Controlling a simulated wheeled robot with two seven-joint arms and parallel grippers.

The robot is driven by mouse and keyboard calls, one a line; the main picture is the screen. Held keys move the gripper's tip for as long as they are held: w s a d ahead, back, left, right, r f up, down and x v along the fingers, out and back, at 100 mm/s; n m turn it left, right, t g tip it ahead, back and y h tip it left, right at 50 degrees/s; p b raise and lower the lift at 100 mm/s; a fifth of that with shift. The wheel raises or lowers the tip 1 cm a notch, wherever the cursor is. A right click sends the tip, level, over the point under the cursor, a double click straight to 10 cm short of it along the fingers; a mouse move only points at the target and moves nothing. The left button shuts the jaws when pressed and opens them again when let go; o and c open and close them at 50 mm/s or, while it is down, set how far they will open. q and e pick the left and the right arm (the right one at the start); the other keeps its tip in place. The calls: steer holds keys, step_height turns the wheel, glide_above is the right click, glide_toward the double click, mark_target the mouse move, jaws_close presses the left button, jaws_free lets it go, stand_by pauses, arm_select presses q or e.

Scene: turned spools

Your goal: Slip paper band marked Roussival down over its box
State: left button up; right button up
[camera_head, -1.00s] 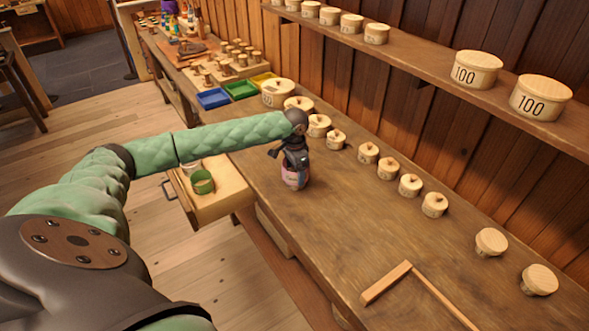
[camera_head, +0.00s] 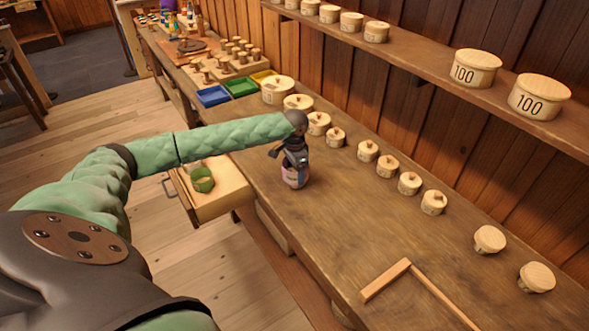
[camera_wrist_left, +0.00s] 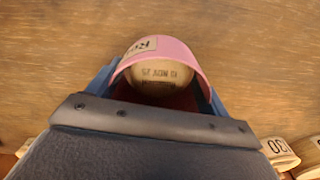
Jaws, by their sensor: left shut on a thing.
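The pink paper band (camera_head: 295,181) is in my left gripper (camera_head: 295,168), low over the workbench. In the left wrist view the band (camera_wrist_left: 180,50) arches around a pale round wooden box (camera_wrist_left: 160,83). Part of the band's label shows, starting "Ro", and the box's top reads "10 NOV 25" upside down. The gripper's blue fingers (camera_wrist_left: 155,88) are shut on the band, one at each side. How far down the band sits on the box is hidden by the gripper. My right gripper is not in view.
Several lidded boxes (camera_head: 409,183) stand in a row along the back of the bench (camera_head: 300,240). Blue (camera_head: 212,96) and green trays (camera_head: 241,88) lie farther off. An open drawer (camera_head: 222,192) holds a green band (camera_head: 202,180). A wooden square (camera_head: 386,281) lies at front right.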

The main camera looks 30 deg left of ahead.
arm_select(q)
steer(key=shift+f+p, duration=0.2)
steer(key=shift+p, duration=0.3)
stand_by(0.5)
steer(key=o, duration=1)
steer(key=shift+r+p, duration=0.75)
steer(key=shift+p, duration=0.2)
steer(key=shift+r, duration=0.1)
steer(key=shift+r+p, duration=3.4)
